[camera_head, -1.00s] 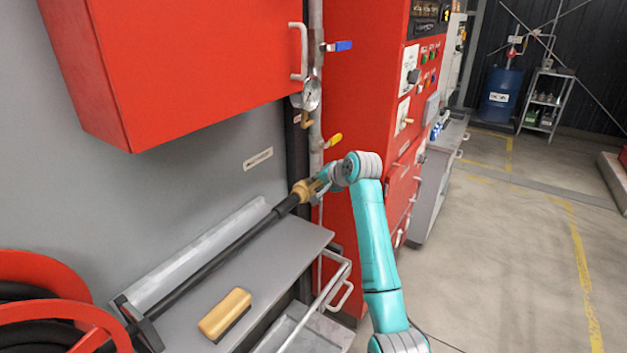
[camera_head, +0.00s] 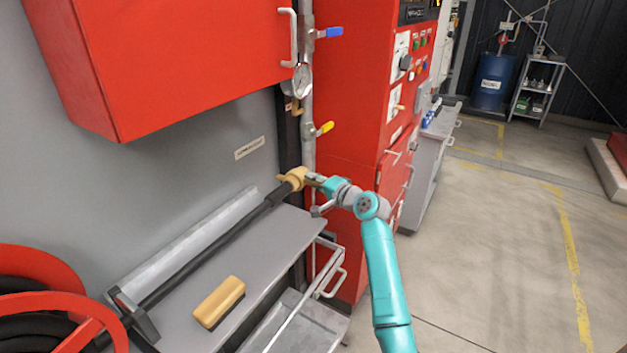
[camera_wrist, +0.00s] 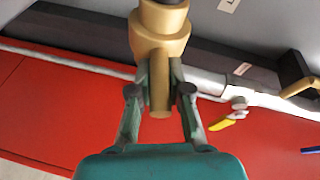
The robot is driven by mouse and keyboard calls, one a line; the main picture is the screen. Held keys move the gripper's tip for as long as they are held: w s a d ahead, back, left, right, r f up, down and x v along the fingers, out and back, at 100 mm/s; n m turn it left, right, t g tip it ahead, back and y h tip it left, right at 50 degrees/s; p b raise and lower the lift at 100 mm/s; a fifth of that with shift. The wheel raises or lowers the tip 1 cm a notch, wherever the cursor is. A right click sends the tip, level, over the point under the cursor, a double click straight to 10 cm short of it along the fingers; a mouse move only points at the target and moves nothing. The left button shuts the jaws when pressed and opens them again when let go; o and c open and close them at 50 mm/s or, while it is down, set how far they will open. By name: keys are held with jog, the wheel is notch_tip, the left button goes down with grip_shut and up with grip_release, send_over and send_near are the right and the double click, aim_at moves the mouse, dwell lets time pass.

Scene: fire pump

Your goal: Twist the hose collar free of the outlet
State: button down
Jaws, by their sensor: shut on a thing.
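The brass hose collar (camera_head: 294,179) is at the end of the black hose (camera_head: 215,240), beside the vertical pipe. It fills the upper middle of the wrist view (camera_wrist: 160,42). A narrow brass lug (camera_wrist: 160,88) sticks out from it towards my gripper. My gripper (camera_head: 313,180) reaches the collar from the right. In the wrist view, my gripper's two fingers (camera_wrist: 160,75) are shut on the lug, one on each side. The outlet is not clearly visible behind the collar, and I cannot tell whether they are joined.
A grey shelf (camera_head: 262,262) lies below the hose, with a yellow-topped block (camera_head: 219,302) on it. The pipe carries a yellow-handled valve (camera_head: 325,128) and a blue-handled valve (camera_head: 328,32). A red cabinet (camera_head: 170,55) hangs above. Floor to the right is open.

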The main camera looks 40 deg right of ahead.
jog(key=shift+f, duration=0.1)
jog(key=c, duration=1.1)
grip_release()
jog(key=s+r, duration=0.1)
jog(key=s, duration=1.1)
jog(key=shift+d+r, duration=0.2)
jog(key=shift+r, duration=0.05)
